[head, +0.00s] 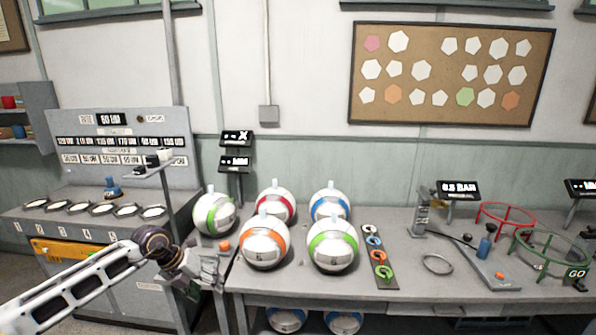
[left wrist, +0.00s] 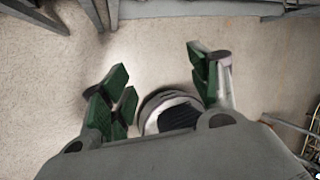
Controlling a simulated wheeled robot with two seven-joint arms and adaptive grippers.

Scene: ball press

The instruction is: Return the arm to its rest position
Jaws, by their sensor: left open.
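My left arm comes in from the lower left in the head view. Its gripper (head: 188,284) hangs low at the front, by the gap between the grey cabinet and the table. In the left wrist view the gripper (left wrist: 162,85) is open, its green-padded fingers wide apart, pointing at the bare floor. No object is held between the fingers. A dark round thing with a pale ring (left wrist: 172,114) shows behind the fingers; I cannot tell what it is. My right gripper is in neither view.
The table (head: 300,283) carries several striped balls, including an orange one (head: 265,240) and a front green one (head: 332,244). A strip with coloured rings (head: 379,257), a red ring stand (head: 505,214) and a green ring stand (head: 545,250) are to the right. The grey cabinet (head: 85,195) stands left.

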